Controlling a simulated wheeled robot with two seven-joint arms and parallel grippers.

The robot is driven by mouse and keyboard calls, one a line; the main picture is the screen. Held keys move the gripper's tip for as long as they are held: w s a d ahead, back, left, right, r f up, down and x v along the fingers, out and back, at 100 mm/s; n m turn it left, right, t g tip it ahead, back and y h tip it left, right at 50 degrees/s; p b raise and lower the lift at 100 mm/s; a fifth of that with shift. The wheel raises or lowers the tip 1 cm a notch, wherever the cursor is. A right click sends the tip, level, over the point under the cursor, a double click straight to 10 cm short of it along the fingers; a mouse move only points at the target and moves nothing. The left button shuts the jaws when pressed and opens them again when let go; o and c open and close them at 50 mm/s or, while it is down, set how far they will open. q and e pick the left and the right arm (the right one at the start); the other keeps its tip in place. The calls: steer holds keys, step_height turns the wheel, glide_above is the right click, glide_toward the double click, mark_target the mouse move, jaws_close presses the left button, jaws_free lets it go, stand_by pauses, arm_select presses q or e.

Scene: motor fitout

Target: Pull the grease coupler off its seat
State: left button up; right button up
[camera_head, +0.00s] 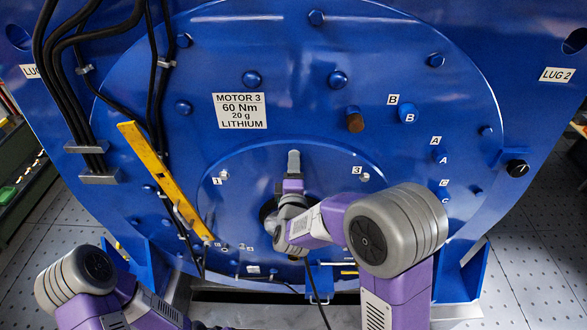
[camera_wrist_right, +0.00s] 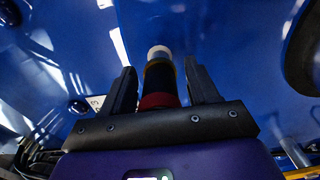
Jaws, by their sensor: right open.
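The grease coupler (camera_wrist_right: 160,80) appears to be the short cylinder in the right wrist view, with a pale tip, a dark body with a yellowish edge, and a red band. It stands between the two dark fingers of my right gripper (camera_wrist_right: 159,70). The fingers are open, with a visible gap on both sides of it. In the head view the right gripper (camera_head: 293,182) is near the middle of the blue motor face, with a grey cylinder (camera_head: 293,162) just above its purple body. The coupler's seat is not clearly seen. My left arm shows at lower left; its gripper is out of view.
The blue motor face (camera_head: 300,90) fills the view, with bolts around it. A yellow bar (camera_head: 160,180) and black cables (camera_head: 80,120) are on the left. A brown-tipped plug (camera_head: 355,122) sticks out at upper right. A dark cable (camera_head: 318,297) hangs below my right wrist.

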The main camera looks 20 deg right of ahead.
steer(key=shift+w+d, duration=0.15)
steer(key=shift+w, duration=0.4)
steer(key=shift+r, duration=0.2)
steer(key=shift+d, duration=0.1)
stand_by(0.7)
steer(key=shift+d, duration=0.1)
jaws_close()
steer(key=shift+s+a+f, duration=0.2)
steer(key=shift+s+f, duration=0.05)
steer(key=shift+f, duration=0.05)
stand_by(0.4)
steer(key=shift+p+v, duration=0.45)
steer(key=shift+v, duration=2.1)
